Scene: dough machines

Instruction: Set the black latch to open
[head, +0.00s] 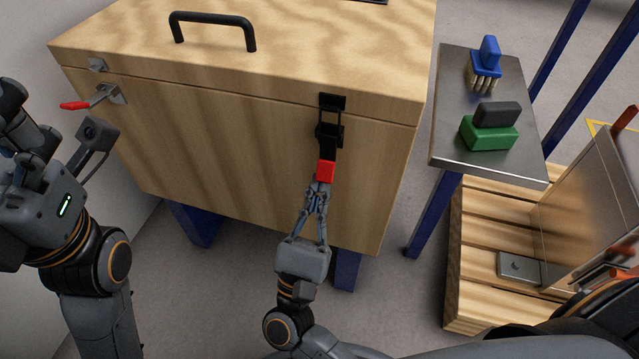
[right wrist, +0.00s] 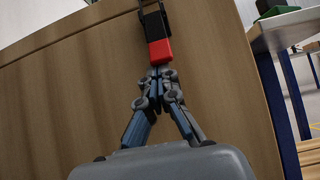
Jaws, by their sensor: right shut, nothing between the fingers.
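The black latch (head: 328,135) is on the front of a wooden box, near its right side. Its upper plate is on the lid and its lever hangs down below the seam, ending in a red tip (head: 326,171). In the right wrist view the latch's red tip (right wrist: 160,51) is just beyond my fingers. My right gripper (head: 321,183) is shut and empty, its fingertips right at the lower end of the red tip; I cannot tell whether they touch. My left gripper (head: 14,108) is at the left edge, partly cut off, and its opening is unclear.
The wooden box (head: 230,160) has a black lid handle (head: 213,20) and a metal latch with a red grip (head: 75,105) at left. A metal side table (head: 447,120) at right holds a blue brush (head: 487,58) and a green-and-black block (head: 489,132). A wooden pallet (head: 480,250) lies below.

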